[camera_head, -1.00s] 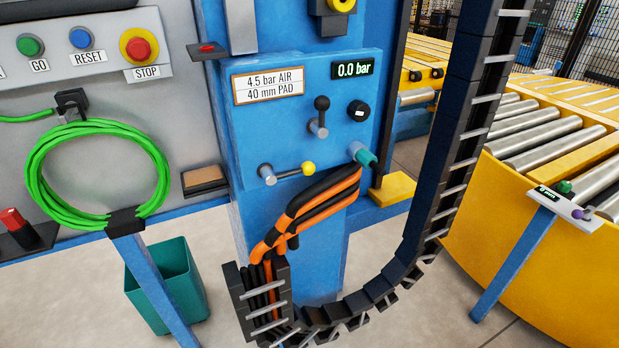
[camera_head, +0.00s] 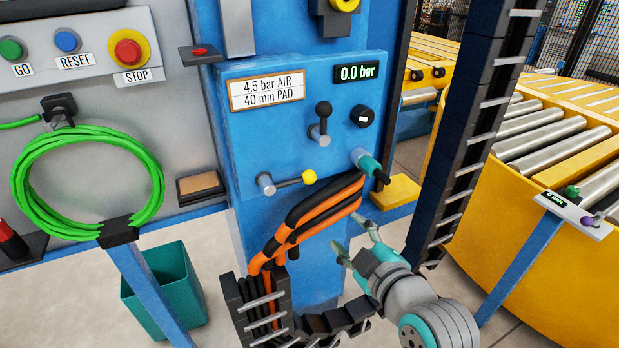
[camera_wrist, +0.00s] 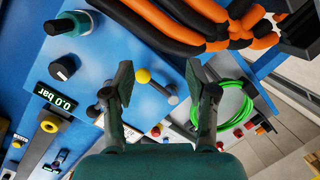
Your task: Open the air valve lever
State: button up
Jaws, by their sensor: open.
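A lever with a yellow ball (camera_head: 309,177) on a thin rod lies nearly level on the blue valve panel (camera_head: 235,128). A black-knobbed lever (camera_head: 323,109) stands upright above it; I cannot tell by label which is the air valve. The display (camera_head: 357,72) reads 0.0 bar. My gripper (camera_head: 352,234) is open and empty, below and right of both levers in the head view. In the wrist view, which is turned roughly upside down, the yellow ball (camera_wrist: 143,76) shows between the spread fingers of my gripper (camera_wrist: 158,80), beyond them.
A teal fitting (camera_head: 367,161) and a black dial (camera_head: 361,116) sit right of the levers. A green hose coil (camera_head: 152,180) hangs left. A yellow roller conveyor (camera_head: 540,260) is right.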

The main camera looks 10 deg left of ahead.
aim_at(312, 180)
jog(key=w+a+r+n+y, duration=0.1)
jog(key=a+r+n, duration=0.2)
jog(key=r, duration=0.5)
jog(key=shift+g, duration=0.4)
jog(key=x, duration=1.1)
jog(key=shift+a, duration=0.15)
grip_shut()
